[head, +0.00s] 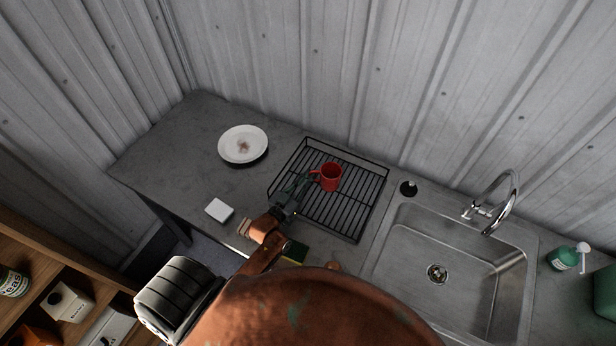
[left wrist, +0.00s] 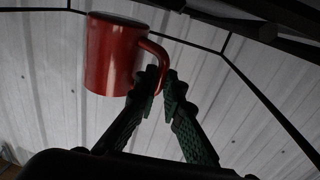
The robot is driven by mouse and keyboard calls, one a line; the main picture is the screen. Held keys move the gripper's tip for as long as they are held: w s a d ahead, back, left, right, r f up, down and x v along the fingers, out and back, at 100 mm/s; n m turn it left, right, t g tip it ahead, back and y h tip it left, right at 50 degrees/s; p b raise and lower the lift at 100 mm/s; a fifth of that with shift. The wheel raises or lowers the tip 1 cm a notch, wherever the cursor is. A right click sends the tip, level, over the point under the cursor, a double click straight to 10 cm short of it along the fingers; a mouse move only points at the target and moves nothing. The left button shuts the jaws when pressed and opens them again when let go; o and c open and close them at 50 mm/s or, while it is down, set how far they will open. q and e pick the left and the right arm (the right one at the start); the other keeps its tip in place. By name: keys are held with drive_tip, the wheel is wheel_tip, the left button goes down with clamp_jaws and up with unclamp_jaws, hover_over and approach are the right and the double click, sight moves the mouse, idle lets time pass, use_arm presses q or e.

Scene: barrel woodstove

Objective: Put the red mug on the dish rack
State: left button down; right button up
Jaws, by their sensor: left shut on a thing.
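The red mug (head: 330,177) is upright over the middle of the black wire dish rack (head: 346,213) in the head view. My left gripper (head: 309,178) is shut on the mug's handle, on the mug's left side. In the left wrist view the red mug (left wrist: 112,58) fills the upper left, and the fingertips of my left gripper (left wrist: 160,84) pinch its handle from both sides. I cannot tell whether the mug's base touches the rack's bars. My right gripper is not in view.
A white plate (head: 243,145) with a brown stain lies left of the rack. A white box (head: 219,210) sits near the counter's front edge. The steel sink (head: 455,270) with its faucet (head: 497,205) is to the right, and a green soap bottle (head: 566,257) stands beyond it. A corrugated wall rises behind.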

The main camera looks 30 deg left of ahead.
use_arm(q)
drive_tip(key=shift+f, duration=0.3)
drive_tip(key=c, duration=2)
unclamp_jaws()
drive_tip(key=shift+s+d+f, duration=0.1)
drive_tip(key=shift+s+f, duration=0.05)
drive_tip(key=shift+f, duration=0.05)
drive_tip(key=shift+c, duration=0.2)
drive_tip(key=shift+r, duration=0.15)
drive_tip(key=shift+r+p, duration=0.35)
drive_tip(key=shift+r, duration=0.25)
drive_tip(key=s, duration=0.2)
drive_tip(key=s+b, duration=0.1)
drive_tip(key=s, duration=0.3)
drive_tip(key=shift+s+a+f+b, duration=0.15)
drive_tip(key=shift+s+a+b, duration=0.1)
drive_tip(key=shift+a+b, duration=0.1)
drive_tip(key=shift+s, duration=0.4)
